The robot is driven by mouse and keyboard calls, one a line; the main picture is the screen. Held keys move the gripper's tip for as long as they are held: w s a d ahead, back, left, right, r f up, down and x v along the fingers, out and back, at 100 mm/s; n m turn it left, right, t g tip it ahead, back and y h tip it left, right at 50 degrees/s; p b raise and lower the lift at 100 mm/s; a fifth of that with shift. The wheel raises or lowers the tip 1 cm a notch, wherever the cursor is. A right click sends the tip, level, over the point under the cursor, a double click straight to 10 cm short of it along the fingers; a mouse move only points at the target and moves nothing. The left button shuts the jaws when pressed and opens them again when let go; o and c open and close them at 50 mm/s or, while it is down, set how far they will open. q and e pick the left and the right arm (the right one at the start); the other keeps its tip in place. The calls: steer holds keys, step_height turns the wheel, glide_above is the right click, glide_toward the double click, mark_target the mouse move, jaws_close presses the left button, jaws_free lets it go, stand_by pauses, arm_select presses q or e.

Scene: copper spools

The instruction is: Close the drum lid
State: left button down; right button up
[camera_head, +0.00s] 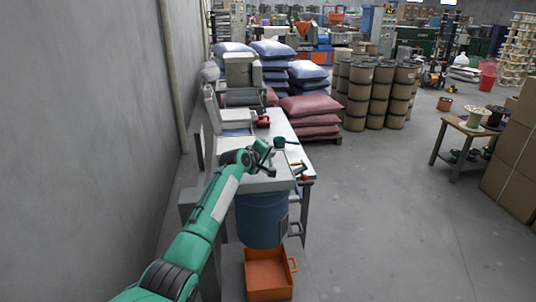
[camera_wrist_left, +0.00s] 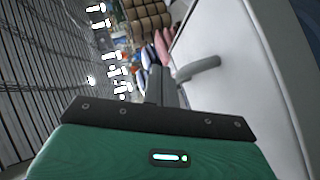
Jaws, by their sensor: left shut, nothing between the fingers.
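A blue drum (camera_head: 262,222) stands under a grey top (camera_head: 285,172) at the near end of the workbench. My left arm reaches in over that top, and its gripper (camera_head: 266,168) is above or against it; the head view does not show which. In the left wrist view the fingers (camera_wrist_left: 167,88) are shut and empty. A pale flat panel (camera_wrist_left: 235,80) with a grey bar handle (camera_wrist_left: 198,69) is close beside them. I cannot tell whether this panel is the drum lid, or whether the fingers touch the handle. My right gripper is not in view.
Small tools lie on the bench (camera_head: 280,128). A grey wall (camera_head: 90,110) runs close along the left. Stacked sacks (camera_head: 308,108) stand behind the bench. The floor to the right is open.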

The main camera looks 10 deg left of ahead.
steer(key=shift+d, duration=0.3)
